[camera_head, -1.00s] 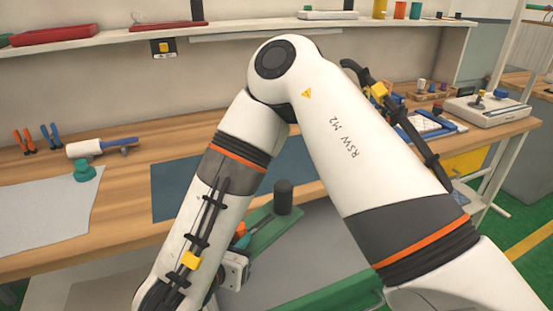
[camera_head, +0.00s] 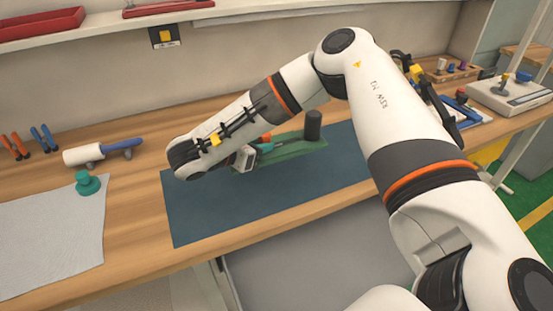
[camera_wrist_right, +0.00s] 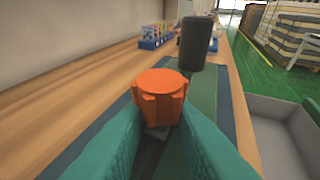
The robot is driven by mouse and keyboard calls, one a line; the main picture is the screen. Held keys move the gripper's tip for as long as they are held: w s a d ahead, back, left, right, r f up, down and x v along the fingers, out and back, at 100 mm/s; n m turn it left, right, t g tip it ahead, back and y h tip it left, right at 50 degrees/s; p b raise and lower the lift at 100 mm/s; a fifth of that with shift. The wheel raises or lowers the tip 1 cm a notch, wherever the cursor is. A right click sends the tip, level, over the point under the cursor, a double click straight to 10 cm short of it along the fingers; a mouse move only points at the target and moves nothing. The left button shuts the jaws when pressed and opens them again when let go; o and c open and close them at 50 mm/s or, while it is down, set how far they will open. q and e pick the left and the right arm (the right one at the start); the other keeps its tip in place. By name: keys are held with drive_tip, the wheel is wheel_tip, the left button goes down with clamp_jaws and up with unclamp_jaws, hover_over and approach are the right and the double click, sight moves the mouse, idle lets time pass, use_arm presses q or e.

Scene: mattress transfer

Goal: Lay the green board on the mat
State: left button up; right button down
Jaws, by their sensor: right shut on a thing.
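The green board (camera_head: 300,151) carries a black cylinder (camera_head: 313,125) at its far end and an orange knob (camera_head: 265,137) near my gripper. It is over the back part of the dark blue mat (camera_head: 240,212); I cannot tell whether it touches the mat. My right gripper (camera_head: 266,147) is shut on the board at its left end. In the right wrist view, its teal fingers (camera_wrist_right: 160,135) stand on both sides below the orange knob (camera_wrist_right: 160,92), with the black cylinder (camera_wrist_right: 195,43) beyond. What the fingertips grip is partly hidden. My left gripper is not in view.
On the left of the bench are a grey cloth (camera_head: 50,240), a teal knob-shaped item (camera_head: 88,183), a white-and-blue roller tool (camera_head: 100,151) and pliers (camera_head: 42,138). A white device (camera_head: 508,95) stands at the right. The mat's front part is clear.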

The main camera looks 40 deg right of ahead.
sight(263, 186)
wheel_tip(263, 186, down, 9)
drive_tip(key=shift+s+f, duration=0.15)
idle(0.4)
drive_tip(key=shift+f, duration=0.1)
drive_tip(key=c, duration=1.2)
unclamp_jaws()
drive_tip(key=shift+c, duration=0.2)
drive_tip(key=shift+p, duration=0.3)
drive_tip(key=shift+a+r, duration=0.2)
drive_tip(key=shift+a, duration=0.1)
drive_tip(key=b+v, duration=0.1)
drive_tip(key=v, duration=1)
drive_tip(key=shift+s+a, duration=0.15)
drive_tip(key=shift+a, duration=0.05)
